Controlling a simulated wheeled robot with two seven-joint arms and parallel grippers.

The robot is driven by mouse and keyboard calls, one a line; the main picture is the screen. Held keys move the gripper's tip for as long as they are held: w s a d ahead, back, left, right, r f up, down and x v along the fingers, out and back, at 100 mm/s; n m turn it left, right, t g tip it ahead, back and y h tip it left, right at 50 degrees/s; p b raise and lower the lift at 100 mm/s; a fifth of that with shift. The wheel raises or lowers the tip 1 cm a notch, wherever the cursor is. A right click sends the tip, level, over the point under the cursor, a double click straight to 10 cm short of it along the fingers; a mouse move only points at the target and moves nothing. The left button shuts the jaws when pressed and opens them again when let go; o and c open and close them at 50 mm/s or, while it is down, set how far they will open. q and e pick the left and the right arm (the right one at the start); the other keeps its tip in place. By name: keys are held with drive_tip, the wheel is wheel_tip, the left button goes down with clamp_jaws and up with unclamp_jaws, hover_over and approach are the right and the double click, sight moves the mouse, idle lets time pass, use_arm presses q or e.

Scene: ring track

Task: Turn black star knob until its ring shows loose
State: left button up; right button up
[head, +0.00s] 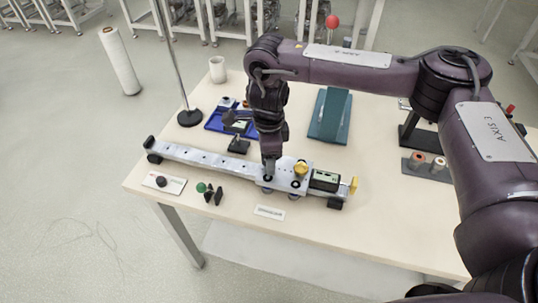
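The grey-white track (205,163) lies along the front of the table, with a carriage plate (283,181) near its right part. My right gripper (268,171) points down onto the left part of this plate. A small dark round part (268,178) shows at its fingertips; I cannot tell whether it is the black star knob. The gripper and its arm hide part of it. No ring marking is readable at this size. Whether the fingers are open or shut is too small to tell. A yellow knob (301,167) stands on the plate to the right of the gripper. My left gripper is out of view.
A box with a dark display (325,180) and a yellow part (354,185) sit at the track's right end. A blue tray (217,121) and teal stand (329,118) are behind.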

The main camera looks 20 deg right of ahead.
wheel_tip(320, 180, up, 8)
drive_tip(key=shift+f+p, duration=0.2)
drive_tip(key=shift+p, duration=0.15)
idle(0.4)
